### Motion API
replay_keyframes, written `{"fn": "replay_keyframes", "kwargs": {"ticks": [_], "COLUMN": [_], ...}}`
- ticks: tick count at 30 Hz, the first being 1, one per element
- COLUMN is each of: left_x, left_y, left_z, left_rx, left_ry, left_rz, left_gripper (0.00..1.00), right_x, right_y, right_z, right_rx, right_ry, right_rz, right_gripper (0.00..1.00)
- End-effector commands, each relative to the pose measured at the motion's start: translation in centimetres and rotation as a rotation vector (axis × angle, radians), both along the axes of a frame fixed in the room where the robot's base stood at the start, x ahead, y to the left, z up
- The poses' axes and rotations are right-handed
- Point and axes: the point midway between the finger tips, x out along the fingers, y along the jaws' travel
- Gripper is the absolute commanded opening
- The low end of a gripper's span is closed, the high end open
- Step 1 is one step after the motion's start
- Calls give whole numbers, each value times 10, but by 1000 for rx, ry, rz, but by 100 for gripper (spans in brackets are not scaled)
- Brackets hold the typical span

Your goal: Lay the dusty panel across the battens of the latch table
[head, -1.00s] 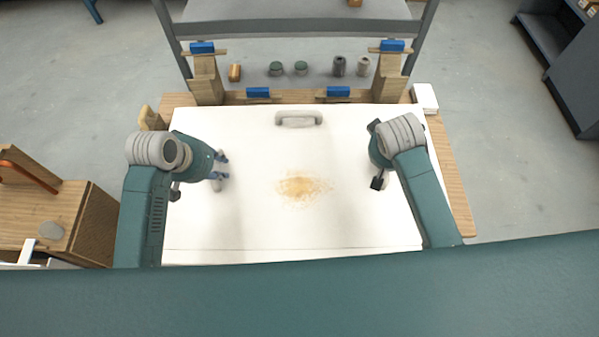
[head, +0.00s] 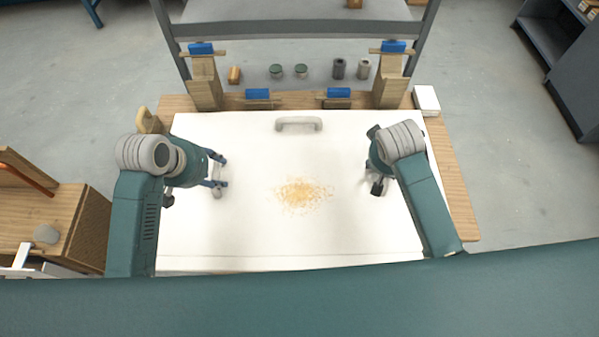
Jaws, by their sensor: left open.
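The dusty panel (head: 300,235) is a broad white sheet with a grey handle (head: 298,123) near its back edge and a patch of tan dust (head: 304,195) at its middle. It lies flat over the wooden latch table (head: 460,205), covering most of the top. The battens cannot be seen beneath it. My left gripper (head: 218,183) is open and empty above the panel's left part. My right gripper (head: 372,180) is over the panel's right part, partly hidden by its own wrist; its finger opening is unclear.
Wooden posts with blue-topped latches (head: 201,48) (head: 393,46) stand at the table's back corners, with lower blue blocks (head: 257,94) between. A white box (head: 426,100) sits at the back right. A wooden cabinet (head: 60,225) stands at left.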

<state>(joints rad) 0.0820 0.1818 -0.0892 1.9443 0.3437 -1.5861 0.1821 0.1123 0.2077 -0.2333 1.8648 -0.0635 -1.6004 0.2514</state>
Motion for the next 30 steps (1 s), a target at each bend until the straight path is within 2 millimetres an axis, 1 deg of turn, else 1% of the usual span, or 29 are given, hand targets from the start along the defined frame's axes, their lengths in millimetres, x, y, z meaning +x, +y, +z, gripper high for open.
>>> {"fn": "replay_keyframes", "kwargs": {"ticks": [1, 6, 9, 12, 17, 20, 23, 30], "left_x": [-3, -17, -24, -30, -35, -36, -36, -36], "left_y": [3, 11, 14, 17, 20, 20, 20, 20], "left_z": [11, 45, 63, 75, 86, 88, 88, 87], "left_rx": [2, 2, 2, 1, 1, 1, 1, 1], "left_ry": [-5, -6, -6, -5, -2, -1, -1, -1], "left_rz": [1, 1, 1, 3, 2, 1, 1, 1], "left_gripper": [44, 44, 44, 44, 44, 44, 44, 44], "right_x": [0, 0, 0, 0, 0, -2, -7, -26], "right_y": [0, 0, 0, 0, 1, 2, 6, 16], "right_z": [0, 0, 0, 0, 1, 8, 22, 69], "right_rx": [0, 0, 1, 1, 1, 1, 2, 2], "right_ry": [0, 0, 0, 0, -1, -3, -4, -6], "right_rz": [0, 0, 0, 0, 1, 1, 2, 1], "right_gripper": [44, 44, 44, 44, 44, 44, 44, 44]}}
